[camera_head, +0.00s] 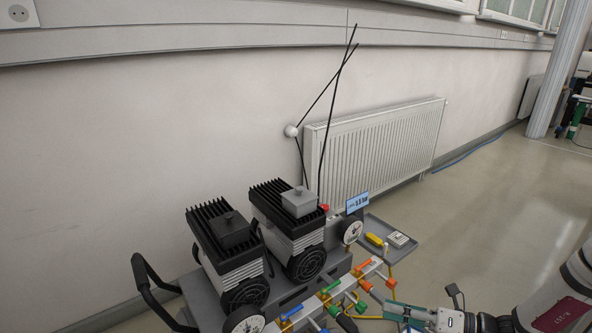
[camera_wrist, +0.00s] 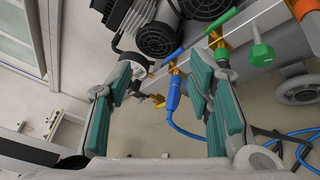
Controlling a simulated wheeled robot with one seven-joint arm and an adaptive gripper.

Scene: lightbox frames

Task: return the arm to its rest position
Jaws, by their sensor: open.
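My gripper (camera_head: 398,312) is at the lower right in the head view, at the right end of the valve row on the pump cart. In the wrist view my gripper (camera_wrist: 160,82) is open, with its two teal-padded fingers wide apart. A blue connector (camera_wrist: 173,95) with a blue hose shows between the fingers in that view. I cannot tell its depth, and no grip on it shows. My white arm comes in from the lower right of the head view.
The grey cart carries two black-finned pumps (camera_head: 225,245), a manifold with several coloured valve handles (camera_head: 292,312), gauges (camera_head: 351,231) and a small tray (camera_head: 408,252). A black handle (camera_head: 150,283) is at its left. A radiator (camera_head: 375,150) is on the wall. Floor (camera_head: 490,220) at right is open.

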